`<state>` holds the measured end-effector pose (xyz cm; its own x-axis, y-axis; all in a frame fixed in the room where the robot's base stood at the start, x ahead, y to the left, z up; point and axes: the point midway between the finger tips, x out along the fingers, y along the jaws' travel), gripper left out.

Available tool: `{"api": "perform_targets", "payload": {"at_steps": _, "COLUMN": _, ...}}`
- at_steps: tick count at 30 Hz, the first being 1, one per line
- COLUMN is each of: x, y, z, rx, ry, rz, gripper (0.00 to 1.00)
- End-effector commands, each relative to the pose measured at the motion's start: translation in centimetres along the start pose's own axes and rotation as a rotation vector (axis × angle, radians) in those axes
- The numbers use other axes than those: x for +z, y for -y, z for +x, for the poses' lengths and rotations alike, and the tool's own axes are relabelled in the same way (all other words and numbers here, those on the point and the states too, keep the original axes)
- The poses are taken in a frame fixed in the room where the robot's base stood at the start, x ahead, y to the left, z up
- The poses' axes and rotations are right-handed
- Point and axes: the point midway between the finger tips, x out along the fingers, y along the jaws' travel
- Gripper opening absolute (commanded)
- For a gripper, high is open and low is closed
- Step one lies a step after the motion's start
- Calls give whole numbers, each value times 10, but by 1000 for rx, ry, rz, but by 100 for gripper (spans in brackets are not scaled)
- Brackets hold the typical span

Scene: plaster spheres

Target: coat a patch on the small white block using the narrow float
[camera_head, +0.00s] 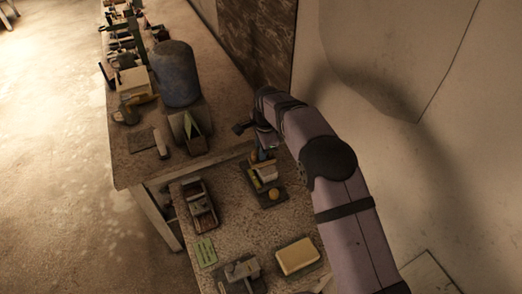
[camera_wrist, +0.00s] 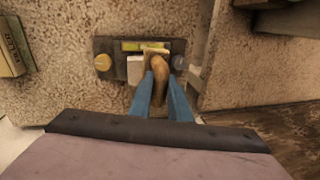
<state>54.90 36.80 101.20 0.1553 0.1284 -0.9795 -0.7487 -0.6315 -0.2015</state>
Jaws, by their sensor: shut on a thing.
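My gripper (camera_wrist: 160,92) is shut on the brown wooden handle of the narrow float (camera_wrist: 157,68). In the head view my gripper (camera_head: 264,152) is low over a dark base plate (camera_head: 262,198). The small white block (camera_wrist: 135,72) sits on this base, partly hidden behind the float and fingers; it also shows in the head view (camera_head: 267,174). The float is over or against the block's right part; whether they touch I cannot tell. A yellow-green strip lies along the base's far edge in the wrist view. The coated patch, if any, cannot be made out.
A dark tray (camera_head: 201,204), a green card (camera_head: 206,251), a grey tool (camera_head: 240,271) and a yellow block (camera_head: 297,256) lie on the near table. A bucket (camera_head: 176,74) stands on the far table. A wall is at right.

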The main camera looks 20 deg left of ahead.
Motion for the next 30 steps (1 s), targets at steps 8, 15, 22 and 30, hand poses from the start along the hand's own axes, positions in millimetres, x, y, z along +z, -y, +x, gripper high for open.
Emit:
{"api": "perform_targets", "payload": {"at_steps": 8, "x": 0, "y": 3, "z": -14, "rx": -1, "ry": 0, "rz": 0, "gripper": 0}}
{"api": "perform_targets", "payload": {"at_steps": 15, "x": 0, "y": 3, "z": -14, "rx": -1, "ry": 0, "rz": 0, "gripper": 0}}
{"api": "perform_targets", "payload": {"at_steps": 22, "x": 0, "y": 6, "z": -27, "rx": -2, "ry": 0, "rz": 0, "gripper": 0}}
{"api": "perform_targets", "payload": {"at_steps": 30, "x": 0, "y": 11, "z": -51, "rx": -2, "ry": 0, "rz": 0, "gripper": 0}}
